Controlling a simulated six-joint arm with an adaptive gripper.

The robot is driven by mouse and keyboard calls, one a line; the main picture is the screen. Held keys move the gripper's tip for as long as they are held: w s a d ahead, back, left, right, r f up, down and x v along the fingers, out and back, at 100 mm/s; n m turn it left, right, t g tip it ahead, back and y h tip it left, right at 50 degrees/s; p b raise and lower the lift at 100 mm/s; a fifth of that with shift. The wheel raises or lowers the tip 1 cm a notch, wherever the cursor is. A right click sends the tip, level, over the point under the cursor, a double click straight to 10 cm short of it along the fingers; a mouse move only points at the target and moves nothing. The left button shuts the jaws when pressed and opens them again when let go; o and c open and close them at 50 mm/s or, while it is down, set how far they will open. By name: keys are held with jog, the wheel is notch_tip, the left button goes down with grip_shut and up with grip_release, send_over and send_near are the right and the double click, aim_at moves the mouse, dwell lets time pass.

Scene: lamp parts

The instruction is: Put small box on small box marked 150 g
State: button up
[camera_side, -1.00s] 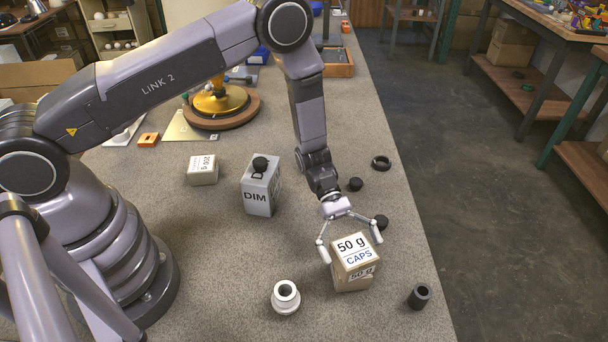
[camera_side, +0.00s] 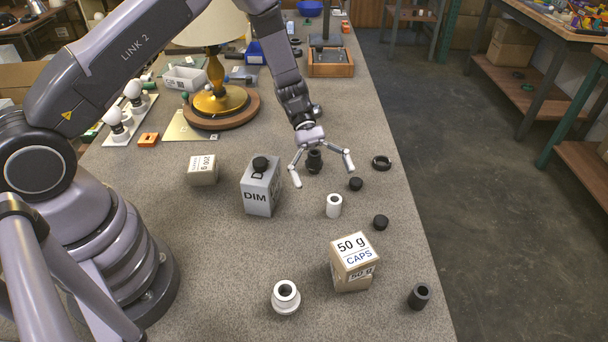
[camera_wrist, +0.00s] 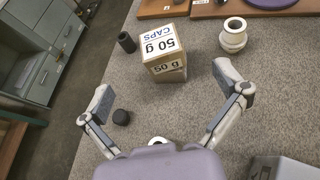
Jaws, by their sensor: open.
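A tan small box labelled "50 g CAPS" on its top (camera_side: 354,250) stands near the front right of the bench; it also shows in the wrist view (camera_wrist: 162,48). Below that top, a lower face also carries a "50 g" label, partly cut off. I cannot tell whether this is one box or two stacked, nor read "150 g". Another small box (camera_side: 203,171), its label upside down and seemingly "200 g", sits at the left. My gripper (camera_side: 323,178) is open and empty, behind and above the "50 g CAPS" box, apart from it. It also shows open in the wrist view (camera_wrist: 165,88).
A grey "DIM" box (camera_side: 261,192) with a black knob stands left of my gripper. A white cylinder (camera_side: 334,207), black caps (camera_side: 381,222), a white ring fitting (camera_side: 286,297) and a black tube (camera_side: 419,296) lie around. A lamp (camera_side: 215,98) stands behind.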

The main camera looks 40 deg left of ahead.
jog(key=s+a+r+m+t+y, duration=0.2)
jog(key=s+a+r+m+y, duration=0.15)
jog(key=r, duration=0.55)
jog(key=s+a+r+m+t+y, duration=0.15)
jog(key=s+a+r+m, duration=0.25)
jog(key=r, duration=0.6)
jog(key=s+a+r+m+t+y, duration=0.2)
jog(key=s+a+r+t+y, duration=0.1)
jog(key=s, duration=0.4)
jog(key=s+a+r+m+t+y, duration=0.3)
jog(key=s+a+r+t, duration=0.1)
jog(key=s+a+r, duration=0.1)
jog(key=shift+s+a+y, duration=0.3)
jog(key=shift+s+a, duration=0.6)
jog(key=shift+s, duration=0.05)
